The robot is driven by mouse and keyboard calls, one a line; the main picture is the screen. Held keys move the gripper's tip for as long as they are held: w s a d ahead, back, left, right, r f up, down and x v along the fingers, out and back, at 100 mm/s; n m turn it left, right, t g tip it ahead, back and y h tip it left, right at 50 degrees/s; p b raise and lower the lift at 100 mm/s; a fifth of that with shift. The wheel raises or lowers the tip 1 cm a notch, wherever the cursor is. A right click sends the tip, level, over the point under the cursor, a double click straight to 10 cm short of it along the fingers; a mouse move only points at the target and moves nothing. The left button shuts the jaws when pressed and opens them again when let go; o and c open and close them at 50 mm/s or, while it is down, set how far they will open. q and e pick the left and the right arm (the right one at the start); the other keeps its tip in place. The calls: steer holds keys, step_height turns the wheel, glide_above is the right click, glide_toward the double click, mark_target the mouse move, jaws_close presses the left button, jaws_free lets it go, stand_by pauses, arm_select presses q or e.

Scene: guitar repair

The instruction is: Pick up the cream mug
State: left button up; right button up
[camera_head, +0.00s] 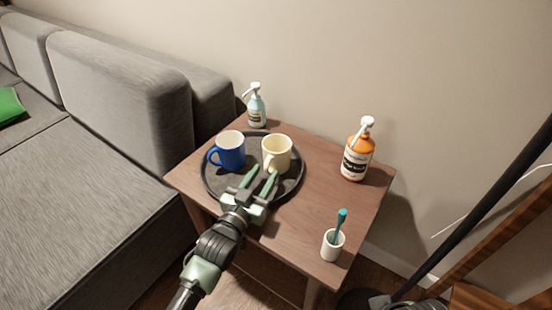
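The cream mug (277,151) stands upright on the round dark tray (212,188) on the wooden side table. Its handle is on the near side, toward my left gripper. My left gripper (262,174) is over the front of the tray with its two fingers apart, pointing at the mug. The fingertips are close to the handle; I cannot tell if they touch it. My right gripper does not show clearly; a dark and pale piece of my own body may be at the bottom right edge.
A blue mug (230,150) stands left of the cream mug on the tray. A pale blue pump bottle (257,107) is behind, and an orange pump bottle (356,154) is at right. A white cup (332,244) with a teal toothbrush is at the table's front right. A grey sofa (118,90) borders the left.

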arm_select(q)
jaws_close()
stand_by(1.2)
steer(key=shift+r, duration=0.15)
